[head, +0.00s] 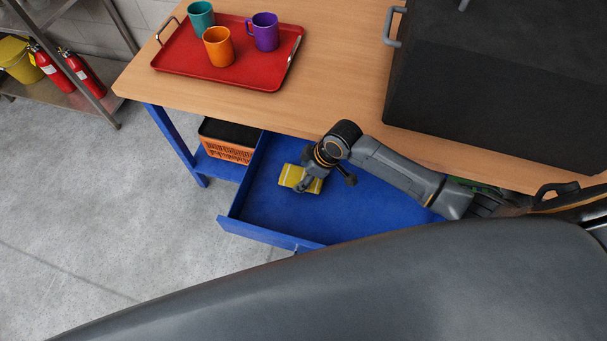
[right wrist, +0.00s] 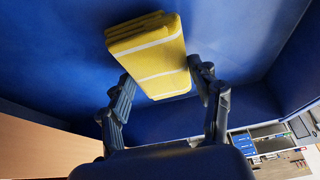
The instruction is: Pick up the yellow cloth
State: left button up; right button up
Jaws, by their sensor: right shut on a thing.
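The yellow cloth (head: 291,175) is a folded block with pale stripes, at the left part of the open blue drawer (head: 262,205) in the head view. My right gripper (head: 308,182) reaches down over the drawer and is shut on the cloth. In the right wrist view the cloth (right wrist: 148,50) sits between the two fingers of the gripper (right wrist: 163,80), one on each side. Whether the cloth touches the drawer floor I cannot tell. My left gripper is not in view.
The drawer hangs under a wooden tabletop (head: 340,105). On it stand a red tray (head: 190,68) with teal, orange and purple mugs and a large dark box (head: 490,90). An orange basket (head: 228,148) is left of the drawer. The grey floor (head: 110,220) at left is clear.

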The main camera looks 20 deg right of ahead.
jog(key=s+d+r, duration=0.2)
jog(key=s+r, duration=1)
jog(key=s, duration=0.1)
jog(key=shift+s+d+b, duration=0.3)
jog(key=shift+s, duration=0.1)
jog(key=shift+r, duration=0.1)
